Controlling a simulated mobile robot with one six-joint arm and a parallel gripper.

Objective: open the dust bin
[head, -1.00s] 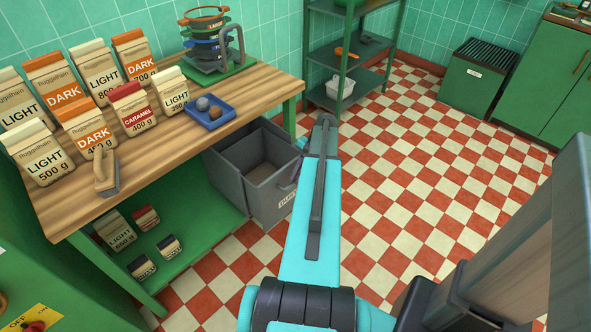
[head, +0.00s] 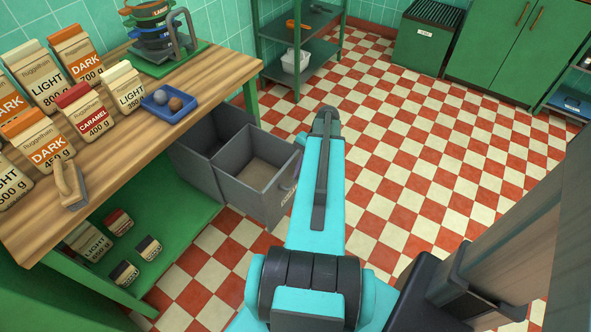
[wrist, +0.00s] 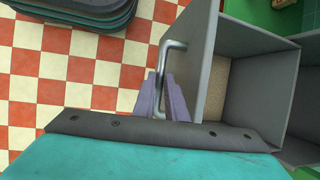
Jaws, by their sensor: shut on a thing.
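The dust bin (head: 262,197) is a grey open-topped box under the right end of the wooden table. It stands well out from its darker grey housing (head: 188,160), and its speckled tan floor shows from above. In the wrist view the bin's front wall (wrist: 203,70) carries a pale metal bar handle (wrist: 161,70). My gripper's purple fingers (wrist: 160,97) are shut on this handle, one on each side of it. In the head view my arm hides most of the gripper; only a bit of purple shows beside the bin's front.
The wooden table (head: 190,90) holds several coffee bags, a blue tray (head: 168,102) and a stack of sieves. A green shelf rack (head: 318,45) and cabinets stand at the back. The red and cream checked floor (head: 420,170) is clear to the right of the bin.

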